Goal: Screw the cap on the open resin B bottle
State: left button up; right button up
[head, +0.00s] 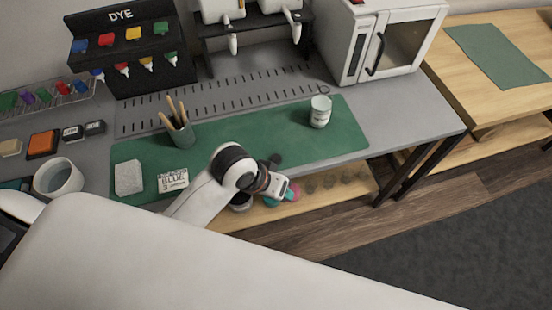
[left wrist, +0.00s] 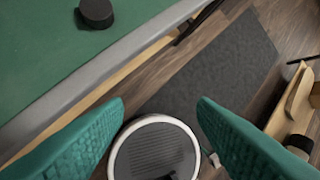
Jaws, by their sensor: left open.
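A white bottle with a label (head: 320,112) stands upright on the right part of the green mat (head: 240,140). The label is too small to read and I cannot tell whether its top is open. A small black round cap (head: 275,159) lies near the mat's front edge. In the left wrist view the black cap (left wrist: 97,12) shows at the top left, on the mat. My left gripper (head: 281,193) is at the table's front edge, on the near side of the cap and apart from it. In the left wrist view its teal fingers (left wrist: 160,105) are spread and empty. My right gripper is not in view.
A pencil cup (head: 182,134), a grey block (head: 129,178) and a "BLUE" card (head: 173,180) are on the mat's left. A white mug (head: 58,178) stands farther left. The dye rack (head: 125,45) and white oven (head: 385,40) are behind. The mat between cup and bottle is clear.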

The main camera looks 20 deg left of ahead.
pick_arm(q)
jog(key=w+d+r+n+g, duration=0.1)
jog(key=w+d+r+g, duration=0.15)
jog(key=w+r, duration=0.2)
notch_tip(320, 180, up, 5)
jog(key=n+y, duration=0.4)
jog(key=n, duration=0.1)
send_over(276, 158)
jog(key=shift+s+d+f+g, duration=0.1)
jog(key=shift+s+d+g, duration=0.1)
jog(key=shift+g, duration=0.15)
jog(key=shift+f+b, duration=0.3)
jog(key=shift+f, duration=3.15)
jog(key=shift+a, duration=0.1)
jog(key=f, duration=0.5)
jog(key=shift+w+a+f, duration=0.1)
jog(key=shift+w+a, duration=0.05)
jog(key=shift+w, duration=0.05)
